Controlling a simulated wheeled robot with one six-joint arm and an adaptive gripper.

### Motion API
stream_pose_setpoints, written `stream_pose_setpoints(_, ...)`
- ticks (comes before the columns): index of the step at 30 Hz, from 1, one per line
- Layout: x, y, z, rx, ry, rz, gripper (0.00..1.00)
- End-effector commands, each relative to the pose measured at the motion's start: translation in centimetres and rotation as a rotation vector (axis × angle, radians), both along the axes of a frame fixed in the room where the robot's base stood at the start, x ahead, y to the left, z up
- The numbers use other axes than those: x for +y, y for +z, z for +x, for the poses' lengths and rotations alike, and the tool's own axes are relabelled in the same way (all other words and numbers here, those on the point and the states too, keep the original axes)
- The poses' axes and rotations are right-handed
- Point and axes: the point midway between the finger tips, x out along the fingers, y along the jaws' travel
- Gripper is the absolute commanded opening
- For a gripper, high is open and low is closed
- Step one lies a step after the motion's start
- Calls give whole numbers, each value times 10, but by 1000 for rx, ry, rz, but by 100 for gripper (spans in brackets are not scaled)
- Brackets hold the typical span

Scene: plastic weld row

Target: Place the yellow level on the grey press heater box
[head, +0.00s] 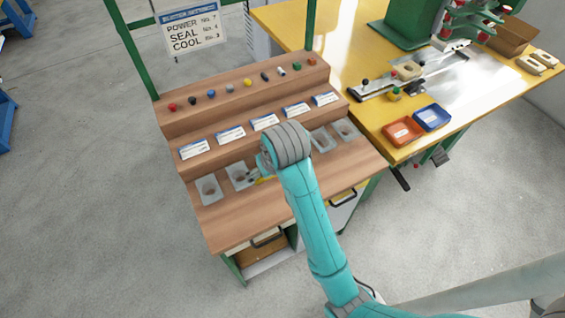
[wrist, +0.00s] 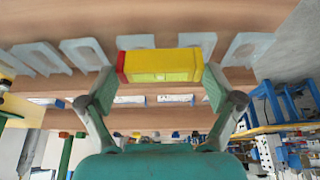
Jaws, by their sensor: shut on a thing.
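My gripper (wrist: 158,82) is shut on the yellow level (wrist: 165,66), which has a red end at the left in the wrist view. The level lies crosswise between the two fingers. In the head view my gripper (head: 261,171) is mostly hidden by my arm, low over the front of the wooden bench, and only a small yellow bit of the level (head: 260,181) shows. I cannot clearly pick out the grey press heater box in either view; a green press (head: 405,22) stands on the yellow table at the top right.
The stepped wooden bench (head: 225,222) holds pale trays (head: 208,188), labels and several coloured knobs. The yellow table (head: 375,118) adjoins it, with an orange tray (head: 403,131), a blue tray (head: 432,117) and a metal slide (head: 425,72). A sign (head: 191,29) hangs from a green frame.

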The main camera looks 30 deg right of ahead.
Motion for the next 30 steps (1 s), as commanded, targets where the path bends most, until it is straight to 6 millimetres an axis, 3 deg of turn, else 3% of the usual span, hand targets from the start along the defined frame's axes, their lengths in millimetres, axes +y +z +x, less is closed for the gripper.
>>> stream_pose_setpoints(12, 0, -56, -1, 4, 0, 0, 50)
stream_pose_setpoints(24, 0, -97, -1, 3, 0, 0, 50)
stream_pose_setpoints(30, 0, -101, 0, 0, 0, 0, 50)
